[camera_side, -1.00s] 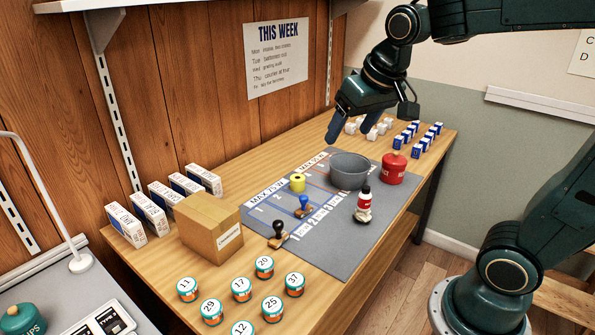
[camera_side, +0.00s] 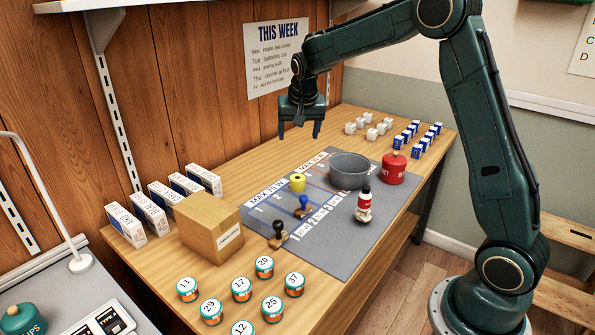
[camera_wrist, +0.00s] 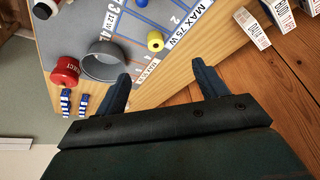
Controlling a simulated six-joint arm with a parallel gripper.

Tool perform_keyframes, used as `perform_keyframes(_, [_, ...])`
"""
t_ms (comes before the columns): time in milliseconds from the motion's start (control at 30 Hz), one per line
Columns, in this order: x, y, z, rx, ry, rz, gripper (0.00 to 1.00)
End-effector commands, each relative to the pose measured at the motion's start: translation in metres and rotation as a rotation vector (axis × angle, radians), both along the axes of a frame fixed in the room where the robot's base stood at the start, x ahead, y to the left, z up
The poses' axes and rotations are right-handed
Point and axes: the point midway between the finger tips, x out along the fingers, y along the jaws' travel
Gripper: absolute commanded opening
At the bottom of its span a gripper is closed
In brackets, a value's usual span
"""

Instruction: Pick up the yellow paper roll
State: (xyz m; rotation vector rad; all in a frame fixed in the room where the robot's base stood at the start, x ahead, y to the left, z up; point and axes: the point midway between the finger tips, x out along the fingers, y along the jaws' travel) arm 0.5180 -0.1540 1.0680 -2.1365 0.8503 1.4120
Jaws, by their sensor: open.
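The yellow paper roll (camera_side: 297,183) stands on the grey mat (camera_side: 345,240), left of the grey bowl (camera_side: 350,171). In the wrist view the yellow paper roll (camera_wrist: 155,41) lies beyond the fingertips, between and ahead of them. My gripper (camera_side: 299,136) is open and empty, pointing down, above and behind the roll near the wooden wall. In the wrist view my gripper (camera_wrist: 160,78) shows its two fingers wide apart with nothing between them.
A blue-handled stamp (camera_side: 304,206) and a black-handled stamp (camera_side: 279,234) stand near the roll. A cardboard box (camera_side: 208,228) and several numbered tins (camera_side: 241,289) stand at the front left.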

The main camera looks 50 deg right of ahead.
Motion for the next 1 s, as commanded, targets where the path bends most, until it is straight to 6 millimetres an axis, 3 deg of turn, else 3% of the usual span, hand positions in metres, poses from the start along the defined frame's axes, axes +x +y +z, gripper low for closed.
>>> perform_keyframes(200, [0.033, -0.031, -0.051, -0.004, 0.014, -0.103, 0.72])
perform_keyframes(500, [0.057, -0.062, -0.107, -0.015, 0.019, -0.211, 0.72])
perform_keyframes(1000, [0.062, -0.071, -0.126, -0.016, 0.021, -0.234, 0.72])
